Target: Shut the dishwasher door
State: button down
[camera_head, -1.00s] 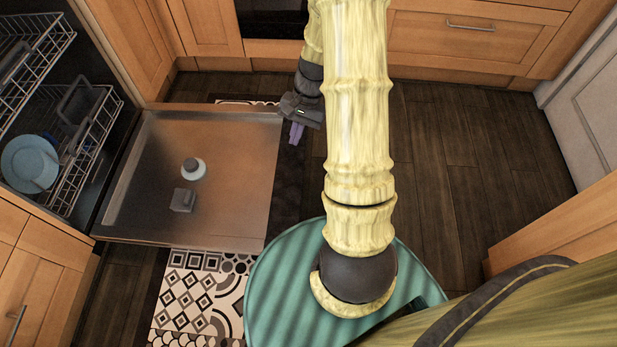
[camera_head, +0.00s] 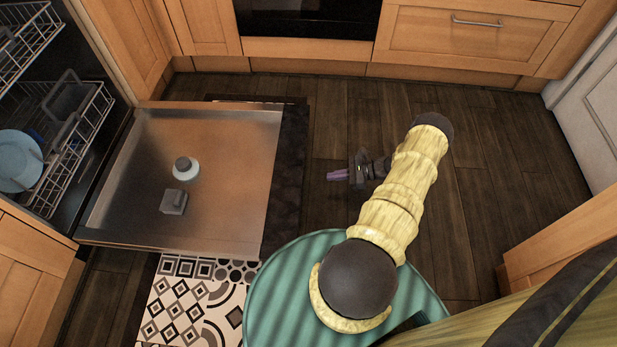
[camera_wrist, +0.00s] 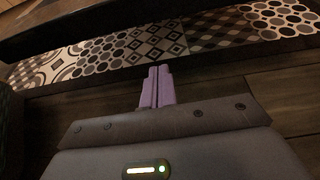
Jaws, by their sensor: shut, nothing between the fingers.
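The dishwasher door (camera_head: 225,190) is folded down and lies open, roughly level, at the left of the head view. Its inner steel side faces up, with a dispenser cap and a small grey block on it. My gripper (camera_head: 337,175) is to the right of the door's free edge, apart from it, over the dark floor. Its purple fingers are together with nothing between them, and they point left toward the door. In the wrist view the shut fingers (camera_wrist: 156,87) point toward a dark edge and the patterned mat.
The dishwasher racks (camera_head: 70,140) stick out at the left, with a blue plate (camera_head: 18,160) in the lower one. A patterned mat (camera_head: 195,300) lies below the door. Cabinets (camera_head: 470,40) line the back. The wooden floor (camera_head: 470,200) at right is clear.

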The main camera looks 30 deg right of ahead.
jog(key=shift+d+f, duration=0.1)
jog(key=shift+f, duration=0.15)
jog(key=b+x, duration=0.5)
jog(key=x, duration=0.5)
notch_tip(320, 180, up, 4)
jog(key=shift+r+b, duration=0.1)
jog(key=shift+b, duration=0.4)
jog(key=shift+r, duration=0.1)
